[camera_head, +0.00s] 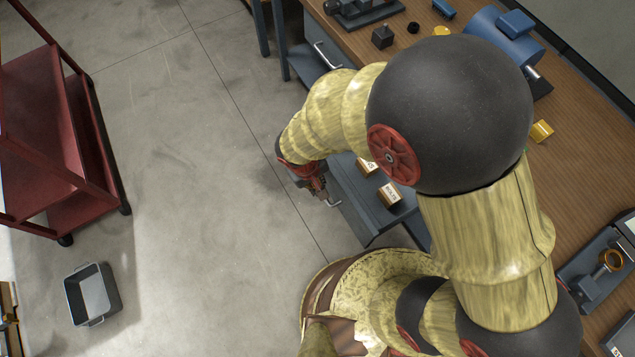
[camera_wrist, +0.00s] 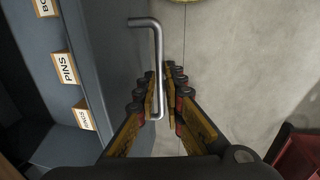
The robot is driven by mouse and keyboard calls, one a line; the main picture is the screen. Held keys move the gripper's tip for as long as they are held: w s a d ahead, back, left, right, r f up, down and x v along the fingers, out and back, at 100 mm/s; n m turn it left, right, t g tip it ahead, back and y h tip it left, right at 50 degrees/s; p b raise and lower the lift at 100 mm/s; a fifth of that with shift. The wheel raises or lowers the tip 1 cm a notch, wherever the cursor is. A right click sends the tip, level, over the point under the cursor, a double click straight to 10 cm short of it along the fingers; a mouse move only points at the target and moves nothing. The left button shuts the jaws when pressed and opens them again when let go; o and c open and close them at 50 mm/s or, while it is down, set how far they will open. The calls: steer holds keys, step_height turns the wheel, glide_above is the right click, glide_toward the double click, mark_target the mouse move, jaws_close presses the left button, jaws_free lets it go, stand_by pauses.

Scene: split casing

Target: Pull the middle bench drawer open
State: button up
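A grey-blue bench drawer (camera_head: 363,216) stands pulled out from under the wooden bench, with small labelled boxes inside. Its wall also shows at the left of the wrist view (camera_wrist: 92,65). Its metal bar handle (camera_wrist: 157,60) runs down between my fingers; part of it also shows in the head view (camera_head: 334,203). My gripper (camera_wrist: 159,92) is closed around the lower part of the bar, with a pad close against each side. In the head view my gripper (camera_head: 318,188) is at the drawer's front, and my arm hides much of the drawer.
The wooden bench top (camera_head: 585,150) holds a blue vise (camera_head: 505,38) and several small parts. Another handle (camera_head: 327,55) shows farther up the bench front. A red shelf cart (camera_head: 75,140) and a grey bin (camera_head: 92,294) stand at the left. The floor between is clear.

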steer(key=shift+o, duration=0.4)
step_height(320, 180, up, 12)
steer(key=s+a, duration=0.1)
steer(key=shift+s+a+f, duration=0.15)
steer(key=shift+a, duration=0.25)
stand_by(0.5)
steer(key=s+d+r+m+t+y, duration=0.1)
steer(key=s+d+r+m+t, duration=0.1)
steer(key=d+r, duration=0.9)
steer(key=s+d+r+m+t, duration=0.2)
steer(key=d+r+m, duration=0.3)
steer(key=d+r, duration=0.6)
steer(key=shift+d+y, duration=0.4)
steer(key=shift+d, duration=0.85)
